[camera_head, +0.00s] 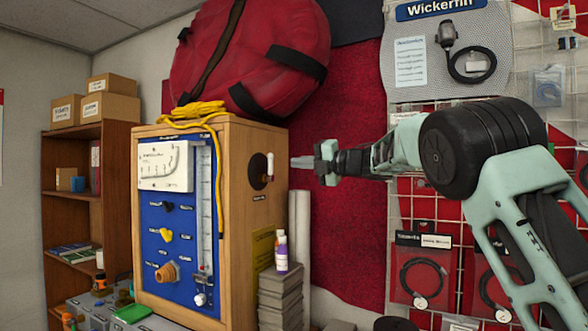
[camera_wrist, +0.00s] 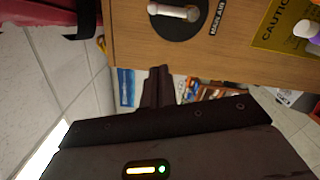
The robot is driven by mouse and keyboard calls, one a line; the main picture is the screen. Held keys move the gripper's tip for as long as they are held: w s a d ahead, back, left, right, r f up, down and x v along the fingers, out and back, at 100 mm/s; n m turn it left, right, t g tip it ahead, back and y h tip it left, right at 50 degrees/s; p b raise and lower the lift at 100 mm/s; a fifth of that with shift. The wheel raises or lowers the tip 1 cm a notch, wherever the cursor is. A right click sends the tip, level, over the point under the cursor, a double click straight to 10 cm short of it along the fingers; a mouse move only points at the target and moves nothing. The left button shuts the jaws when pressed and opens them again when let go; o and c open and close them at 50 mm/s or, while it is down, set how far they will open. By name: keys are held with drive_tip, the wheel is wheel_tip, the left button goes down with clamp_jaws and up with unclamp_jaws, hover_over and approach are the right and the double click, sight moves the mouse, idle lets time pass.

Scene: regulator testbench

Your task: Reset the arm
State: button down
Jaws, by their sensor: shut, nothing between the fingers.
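My gripper (camera_head: 302,162) is shut and empty. In the head view it points left toward the right side of the wooden testbench cabinet (camera_head: 229,212), a short way off it. A round black plate with a white handle (camera_head: 270,168) is on that side, close to my fingertips; I cannot tell the exact gap. In the wrist view the dark gripper fingers (camera_wrist: 159,86) are together. The black plate with the white handle (camera_wrist: 174,12) is at the top there, on the wooden side panel (camera_wrist: 230,45). My arm extends in from the right.
A purple-white bottle (camera_head: 281,252) stands on a grey stack (camera_head: 280,295) below my gripper. A wire rack with hanging packages (camera_head: 423,270) is behind my arm. A shelf (camera_head: 75,205) stands left.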

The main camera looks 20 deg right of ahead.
idle(0.4)
drive_tip(key=s+a+f+m+g+h+b, duration=0.1)
drive_tip(key=s+a+f+m+h, duration=0.3)
drive_tip(key=s+a+f+m, duration=0.5)
drive_tip(key=s+a+f+m+g+h+b, duration=0.15)
drive_tip(key=s+a+f+m+h, duration=0.25)
drive_tip(key=s+f+m, duration=0.7)
drive_tip(key=s+f+m+g+h, duration=0.1)
drive_tip(key=s+f+g, duration=0.4)
drive_tip(key=s+f, duration=0.4)
drive_tip(key=s+f+m+g+h, duration=0.1)
drive_tip(key=s+f+g, duration=0.5)
drive_tip(key=s, duration=1.7)
wheel_tip(320, 180, down, 4)
drive_tip(key=shift+s+f+m+h, duration=0.15)
drive_tip(key=shift+s+m+h, duration=0.25)
drive_tip(key=shift+h, duration=0.4)
drive_tip(key=shift+w+a, duration=0.1)
drive_tip(key=shift+w, duration=0.05)
